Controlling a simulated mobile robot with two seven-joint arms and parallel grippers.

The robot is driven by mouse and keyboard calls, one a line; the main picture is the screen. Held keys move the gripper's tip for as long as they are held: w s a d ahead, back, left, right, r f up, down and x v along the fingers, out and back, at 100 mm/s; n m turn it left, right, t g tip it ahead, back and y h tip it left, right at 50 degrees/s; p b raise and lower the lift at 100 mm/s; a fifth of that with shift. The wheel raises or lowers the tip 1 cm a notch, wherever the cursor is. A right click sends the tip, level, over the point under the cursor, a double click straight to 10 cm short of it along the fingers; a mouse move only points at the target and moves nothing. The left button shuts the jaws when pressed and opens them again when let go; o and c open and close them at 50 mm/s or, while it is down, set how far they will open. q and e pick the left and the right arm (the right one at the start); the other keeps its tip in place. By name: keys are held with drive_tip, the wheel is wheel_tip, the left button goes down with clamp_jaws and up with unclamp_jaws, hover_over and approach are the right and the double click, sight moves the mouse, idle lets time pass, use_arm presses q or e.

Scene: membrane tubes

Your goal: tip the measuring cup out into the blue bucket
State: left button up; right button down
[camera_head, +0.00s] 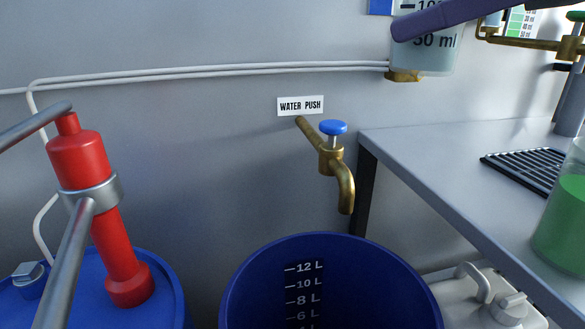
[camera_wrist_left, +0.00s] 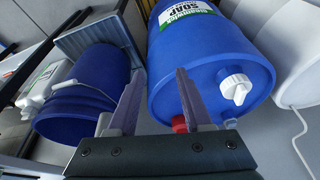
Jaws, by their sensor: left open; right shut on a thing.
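The measuring cup (camera_head: 430,60) is a clear, marked cup at the upper right of the head view. It looks upright, with its top cut off, and I cannot tell how much is in it. My right gripper (camera_head: 418,24) is shut on it; one purple finger crosses its front. The blue bucket (camera_head: 255,285) stands open at the bottom centre, with litre marks inside. The cup is above and to the right of it. The bucket also shows in the left wrist view (camera_wrist_left: 70,125). There my left gripper (camera_wrist_left: 161,76) is open and empty.
A brass tap (camera_head: 344,185) with a blue knob hangs over the bucket's back rim. A red pump (camera_head: 107,215) sits on a blue drum (camera_head: 165,285) at the left. A grey table (camera_head: 430,150) with a jar of green liquid (camera_head: 562,215) is at the right. A white jerrycan (camera_head: 450,290) stands below.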

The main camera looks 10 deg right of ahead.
use_arm(q)
wheel_tip(320, 180, down, 4)
drive_tip(key=b, duration=0.3)
drive_tip(key=shift+a+f, duration=0.15)
use_arm(e)
drive_tip(key=w+d+f, duration=0.1)
drive_tip(key=d, duration=0.1)
drive_tip(key=w+d+f+m+t, duration=0.1)
drive_tip(key=f, duration=0.1)
drive_tip(key=w+d+f+m+t+h, duration=0.1)
drive_tip(key=d, duration=0.1)
drive_tip(key=shift+d+f, duration=0.35)
